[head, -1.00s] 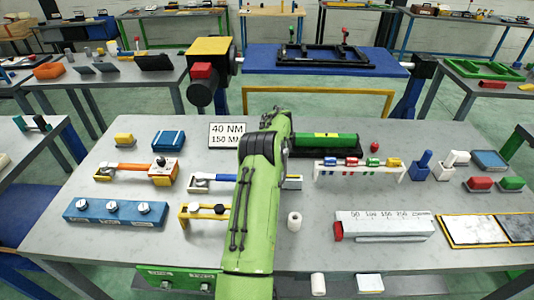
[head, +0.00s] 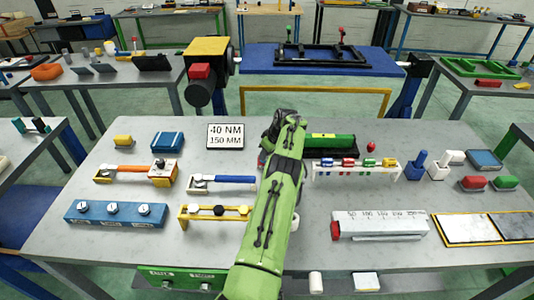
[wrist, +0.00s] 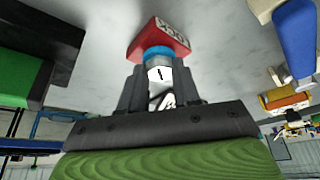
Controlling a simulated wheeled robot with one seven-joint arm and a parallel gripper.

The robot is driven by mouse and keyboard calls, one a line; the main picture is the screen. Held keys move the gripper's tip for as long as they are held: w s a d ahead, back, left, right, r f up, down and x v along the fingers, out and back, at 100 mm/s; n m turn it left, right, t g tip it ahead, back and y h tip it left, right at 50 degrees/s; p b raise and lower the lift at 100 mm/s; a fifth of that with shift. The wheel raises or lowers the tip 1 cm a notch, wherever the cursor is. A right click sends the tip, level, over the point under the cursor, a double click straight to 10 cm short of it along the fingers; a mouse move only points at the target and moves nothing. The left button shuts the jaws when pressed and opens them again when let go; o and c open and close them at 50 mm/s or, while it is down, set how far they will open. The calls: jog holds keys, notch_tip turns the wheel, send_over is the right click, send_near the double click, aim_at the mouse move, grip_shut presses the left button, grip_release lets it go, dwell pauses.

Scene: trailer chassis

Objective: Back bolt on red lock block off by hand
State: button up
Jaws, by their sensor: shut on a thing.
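In the wrist view, the red lock block (wrist: 158,36) has dark lettering on a white face. A blue ring (wrist: 158,52) sits against it, and a pale metallic bolt (wrist: 160,74) stands out from the ring toward me. My gripper (wrist: 161,88) has its two dark fingers on either side of the bolt and is shut on it. The bolt still lines up with the block, touching the ring; I cannot tell how far its thread is in. In the head view my green arm covers the gripper and most of that area.
A green level (head: 330,142) lies right of my arm. A white rack (head: 358,168) with coloured pieces stands nearby. A blue-handled wrench (head: 222,181) and a yellow rack (head: 215,212) are on the left.

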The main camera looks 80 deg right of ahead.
jog(key=shift+a+f, duration=0.2)
jog(key=shift+f, duration=0.1)
jog(key=o, duration=0.8)
jog(key=shift+o, duration=1.3)
jog(key=shift+d, duration=0.15)
jog(key=shift+r, duration=0.1)
jog(key=p+v, duration=0.1)
jog(key=v, duration=1.4)
jog(key=shift+s+r, duration=0.15)
jog(key=shift+r, duration=0.25)
